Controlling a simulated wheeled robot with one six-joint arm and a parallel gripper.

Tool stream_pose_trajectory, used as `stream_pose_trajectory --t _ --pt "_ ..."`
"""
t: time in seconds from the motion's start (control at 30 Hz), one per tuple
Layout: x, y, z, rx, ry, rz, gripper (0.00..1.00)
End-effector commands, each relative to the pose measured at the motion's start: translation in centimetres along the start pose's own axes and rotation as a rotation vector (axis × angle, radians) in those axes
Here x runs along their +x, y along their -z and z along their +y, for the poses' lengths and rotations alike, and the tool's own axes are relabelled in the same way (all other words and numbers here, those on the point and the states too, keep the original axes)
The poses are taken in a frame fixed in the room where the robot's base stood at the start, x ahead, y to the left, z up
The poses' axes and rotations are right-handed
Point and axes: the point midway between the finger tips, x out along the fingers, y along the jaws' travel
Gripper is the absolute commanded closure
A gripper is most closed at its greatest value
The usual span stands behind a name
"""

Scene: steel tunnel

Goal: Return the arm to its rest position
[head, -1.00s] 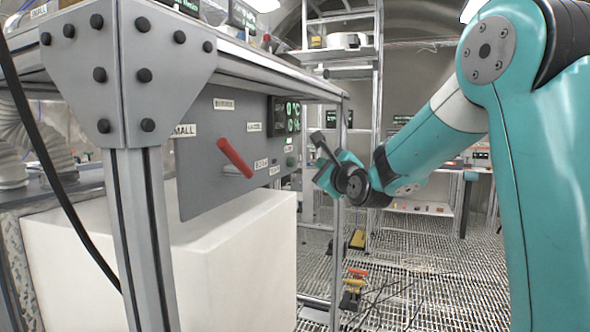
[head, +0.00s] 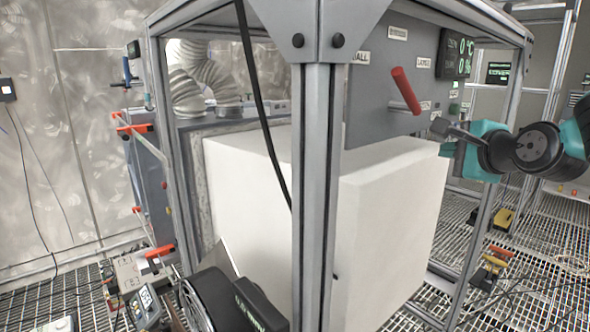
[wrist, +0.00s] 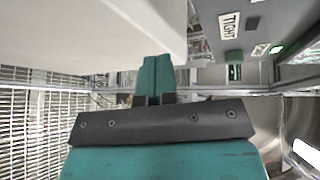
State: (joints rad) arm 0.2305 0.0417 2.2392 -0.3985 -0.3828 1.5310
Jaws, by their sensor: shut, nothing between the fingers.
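My gripper shows in the wrist view (wrist: 156,78) as teal fingers close together, with nothing between them. In the head view my arm's end reaches in from the right edge, with the teal and dark gripper end (head: 478,150) in front of the steel frame's right side. It overlaps the right edge of the large white block (head: 390,215) in the picture; I cannot tell whether they touch. The rest of the arm is cut off by the picture's right edge.
A grey panel (head: 378,100) with a red handle (head: 405,90) and green display hangs above the white block. A metal frame post (head: 313,200) stands close in front. Tools lie on the grated floor at right. A multimeter (head: 145,305) sits lower left.

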Motion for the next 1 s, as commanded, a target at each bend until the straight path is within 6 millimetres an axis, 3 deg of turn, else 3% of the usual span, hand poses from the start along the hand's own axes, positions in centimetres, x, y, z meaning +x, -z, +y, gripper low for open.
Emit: stream_pose_trajectory --t 0.03,0.2,0.3,0.43,0.57,1.0 --pt "-0.8 -3.2 2.9 -0.151 -0.103 -0.073 1.0" --pt "-6.6 -11.2 12.4 -0.75 -0.416 -0.414 1.0" --pt "-11.5 -14.1 17.4 -1.089 -0.529 -0.681 1.0" --pt "-17.5 -15.5 22.0 -1.431 -0.593 -1.016 1.0" --pt "-21.2 -15.6 24.3 -1.621 -0.6 -1.244 1.0" --pt "-21.2 -15.6 24.3 -1.621 -0.6 -1.244 1.0"
